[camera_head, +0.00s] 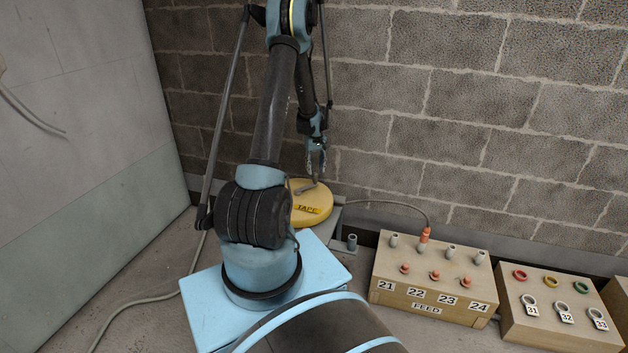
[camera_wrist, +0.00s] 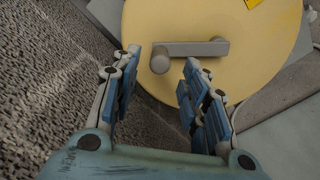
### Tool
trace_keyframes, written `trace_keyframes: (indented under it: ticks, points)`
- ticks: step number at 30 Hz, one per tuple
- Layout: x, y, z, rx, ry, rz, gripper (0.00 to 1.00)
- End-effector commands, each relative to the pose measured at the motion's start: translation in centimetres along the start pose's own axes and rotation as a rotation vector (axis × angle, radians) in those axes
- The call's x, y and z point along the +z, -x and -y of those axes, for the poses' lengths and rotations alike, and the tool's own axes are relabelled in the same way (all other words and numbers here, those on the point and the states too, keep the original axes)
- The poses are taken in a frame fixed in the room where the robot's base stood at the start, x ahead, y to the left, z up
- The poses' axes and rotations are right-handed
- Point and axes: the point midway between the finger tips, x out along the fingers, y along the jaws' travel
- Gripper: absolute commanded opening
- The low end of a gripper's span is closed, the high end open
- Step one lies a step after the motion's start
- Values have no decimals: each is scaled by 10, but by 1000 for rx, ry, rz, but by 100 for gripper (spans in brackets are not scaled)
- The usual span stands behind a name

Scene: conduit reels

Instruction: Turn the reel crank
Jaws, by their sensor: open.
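The yellow reel (camera_head: 312,208) marked "TAPE" stands on a grey base behind my arm, near the brick wall. Its grey crank (camera_head: 306,187) lies across the top. In the wrist view the reel (camera_wrist: 275,65) fills the upper right, and the crank (camera_wrist: 205,48) runs from the reel's middle to a round knob (camera_wrist: 160,64) at its left end. My gripper (camera_wrist: 163,62) is open, with one finger on each side of the knob's line of sight. In the head view my gripper (camera_head: 316,168) hangs just above the reel. I cannot tell whether the fingers touch the crank.
A wooden box (camera_head: 420,292) labelled FEED, with pegs and numbers 21 to 24, stands right of the reel. An orange plug (camera_head: 425,234) on a grey cable sits at it. Another box (camera_head: 556,316) with coloured rings is further right. The brick wall (camera_head: 460,120) is close behind.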

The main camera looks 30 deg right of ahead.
Motion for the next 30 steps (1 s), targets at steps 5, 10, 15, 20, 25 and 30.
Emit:
trace_keyframes:
  ticks: [5, 10, 15, 20, 25, 30]
  points:
    - [0, -27, 0, 0, 0, 0, 41]
    - [0, -47, 0, 0, 0, 0, 41]
    - [0, -58, 0, 0, 0, 0, 41]
    - [0, -62, 0, 0, 0, 0, 41]
    - [0, -62, 0, 0, 0, 0, 41]
    - [0, -62, 0, 0, 0, 0, 14]
